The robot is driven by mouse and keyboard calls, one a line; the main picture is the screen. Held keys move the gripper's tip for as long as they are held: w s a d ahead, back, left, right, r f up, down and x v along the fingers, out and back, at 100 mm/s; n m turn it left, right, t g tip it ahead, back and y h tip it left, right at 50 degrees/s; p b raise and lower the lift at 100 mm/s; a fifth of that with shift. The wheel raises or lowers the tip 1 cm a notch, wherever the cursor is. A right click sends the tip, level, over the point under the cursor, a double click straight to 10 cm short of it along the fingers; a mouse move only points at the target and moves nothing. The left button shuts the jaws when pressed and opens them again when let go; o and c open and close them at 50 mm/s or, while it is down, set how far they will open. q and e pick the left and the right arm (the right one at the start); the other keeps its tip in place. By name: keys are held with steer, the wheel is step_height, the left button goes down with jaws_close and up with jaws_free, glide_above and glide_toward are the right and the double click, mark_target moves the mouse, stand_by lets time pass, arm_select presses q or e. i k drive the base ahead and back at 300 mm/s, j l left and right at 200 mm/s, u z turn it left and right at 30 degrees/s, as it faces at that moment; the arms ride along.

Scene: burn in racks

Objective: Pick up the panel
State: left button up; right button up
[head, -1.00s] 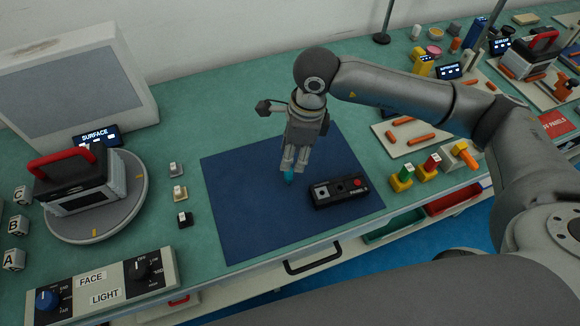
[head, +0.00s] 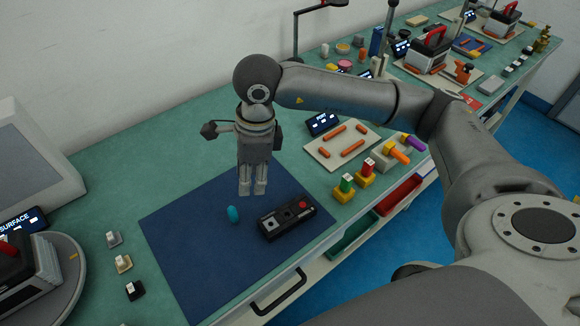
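A black panel-like box (head: 284,220) with a red button and pale markings lies on the right part of the blue mat (head: 190,245). I cannot tell for sure that it is the task's panel. My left gripper is not in view.
Grey, tan and black switch-like pieces (head: 123,263) stand left of the mat. A beige board (head: 328,152) with orange sticks and several coloured blocks (head: 366,172) lie to the right. A drawer handle (head: 279,292) is at the front edge.

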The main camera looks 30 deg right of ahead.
mark_target(277, 224)
steer(key=z, duration=0.9)
